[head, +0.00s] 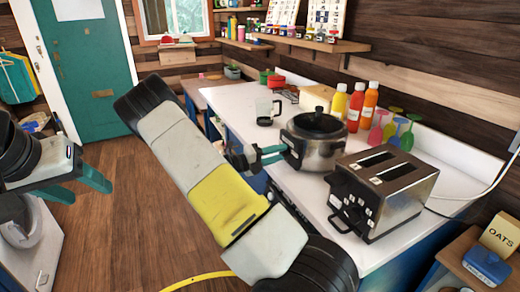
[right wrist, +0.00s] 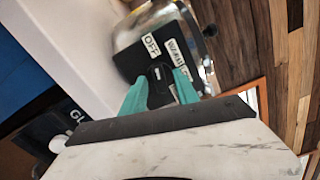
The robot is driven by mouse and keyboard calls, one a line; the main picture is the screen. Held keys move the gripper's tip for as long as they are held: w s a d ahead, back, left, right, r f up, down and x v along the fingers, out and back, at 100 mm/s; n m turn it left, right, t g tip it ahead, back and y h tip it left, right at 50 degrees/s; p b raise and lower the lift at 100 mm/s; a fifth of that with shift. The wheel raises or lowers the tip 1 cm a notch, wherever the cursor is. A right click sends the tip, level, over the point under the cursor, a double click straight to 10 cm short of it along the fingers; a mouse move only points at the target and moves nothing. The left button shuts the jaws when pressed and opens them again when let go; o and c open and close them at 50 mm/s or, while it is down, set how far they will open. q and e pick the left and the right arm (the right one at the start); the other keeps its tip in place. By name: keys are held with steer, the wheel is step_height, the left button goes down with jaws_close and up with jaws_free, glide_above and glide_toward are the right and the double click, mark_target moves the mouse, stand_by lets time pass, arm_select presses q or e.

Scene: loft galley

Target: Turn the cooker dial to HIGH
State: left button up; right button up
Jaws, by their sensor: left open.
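The cooker (head: 312,150) is a shiny steel pot with a black lid on the white counter in the head view. Its black front panel shows in the right wrist view with an OFF label (right wrist: 151,45) and a partly covered WARM label (right wrist: 177,51). The black dial (right wrist: 160,86) sits between the teal fingers of my right gripper (right wrist: 160,80), which look closed on its sides. No HIGH label is visible, and the dial's pointing direction is unclear. In the head view my right gripper (head: 272,154) reaches the cooker's left side. My left gripper (head: 92,174) is open and empty, left of the counter.
A steel toaster (head: 384,192) stands close in front of the cooker. A glass jug (head: 267,112) is behind it to the left. Sauce bottles (head: 355,108) and colourful utensils (head: 393,130) stand to its right. My right forearm crosses the counter's near edge.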

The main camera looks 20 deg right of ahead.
jaws_close()
